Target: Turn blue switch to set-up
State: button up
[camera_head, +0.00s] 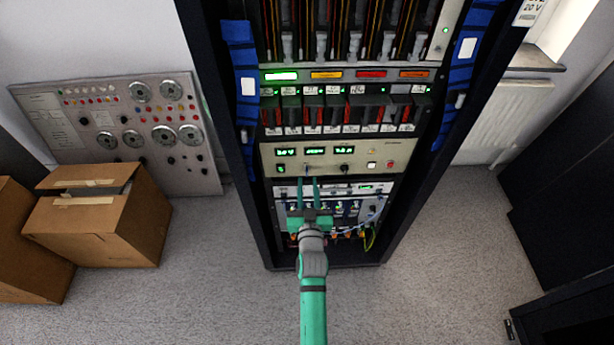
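A beige control panel (328,178) with three green displays sits in the middle of the dark rack. A small switch (307,168) is on the panel's lower row, left of centre. It looks bluish, but it is too small for me to be sure of its colour or setting. My gripper (308,180) is in front of the rack, just below this switch in the picture. Its two thin teal fingers point up toward the panel and are apart, with nothing visible between them. I cannot tell whether the fingertips touch the panel.
The panel also holds a black knob (344,168), a white button (372,165) and a red button (390,165). Cables (371,236) hang in the lower rack. Cardboard boxes (95,232) and a grey gauge panel (190,170) stand left. Floor (440,260) is clear right of the rack.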

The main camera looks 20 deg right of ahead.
aim_at(307, 174)
jog(key=shift+x, duration=2)
grip_shut()
